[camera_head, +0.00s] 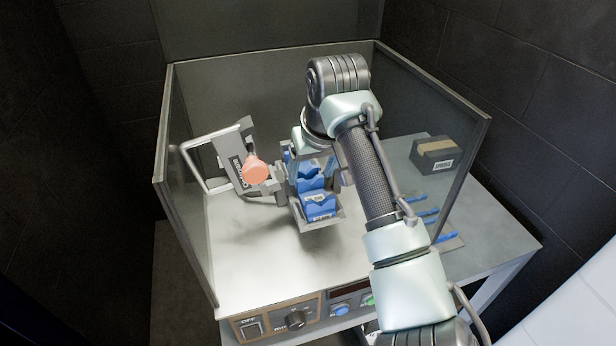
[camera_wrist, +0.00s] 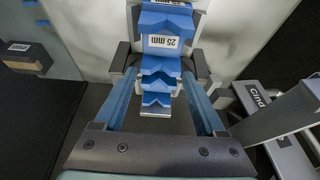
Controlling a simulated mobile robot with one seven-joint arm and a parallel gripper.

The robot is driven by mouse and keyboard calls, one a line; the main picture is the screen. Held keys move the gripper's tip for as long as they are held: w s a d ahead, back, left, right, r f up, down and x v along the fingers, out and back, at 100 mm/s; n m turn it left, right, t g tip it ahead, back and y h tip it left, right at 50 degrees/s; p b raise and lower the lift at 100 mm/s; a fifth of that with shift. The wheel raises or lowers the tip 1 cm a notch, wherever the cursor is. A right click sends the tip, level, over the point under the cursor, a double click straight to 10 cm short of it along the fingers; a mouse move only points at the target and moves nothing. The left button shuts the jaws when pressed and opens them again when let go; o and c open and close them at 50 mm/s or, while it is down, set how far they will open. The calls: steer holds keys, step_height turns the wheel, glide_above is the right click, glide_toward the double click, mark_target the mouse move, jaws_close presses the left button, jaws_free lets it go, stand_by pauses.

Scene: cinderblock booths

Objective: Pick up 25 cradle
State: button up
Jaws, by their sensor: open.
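Blue V-notched cradles (camera_head: 318,203) sit in a stepped row in a grey holder at the middle of the table. In the wrist view, the blue cradle with a white "25 mm" label (camera_wrist: 163,42) is in the upper middle, with more blue notched pieces (camera_wrist: 158,84) below it. My gripper (camera_wrist: 161,66) is open, its two fingers to the left and right of the blue row. Nothing is visibly held, and I cannot tell whether either finger touches a cradle. In the head view my arm and wrist hide part of the holder and the fingertips.
A grey clamp-like fixture with an orange knob (camera_head: 255,170) stands close left of the holder. A dark cardboard box (camera_head: 434,154) and several blue strips (camera_head: 428,211) lie on the right. Glass-like panels (camera_head: 190,190) enclose the table. A control panel (camera_head: 296,319) runs along the front.

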mark_target(309, 182)
steer(key=p+x, duration=0.1)
steer(key=x, duration=0.2)
steer(key=shift+f, duration=0.1)
steer(key=shift+c, duration=0.3)
steer(key=shift+w, duration=0.1)
jaws_close()
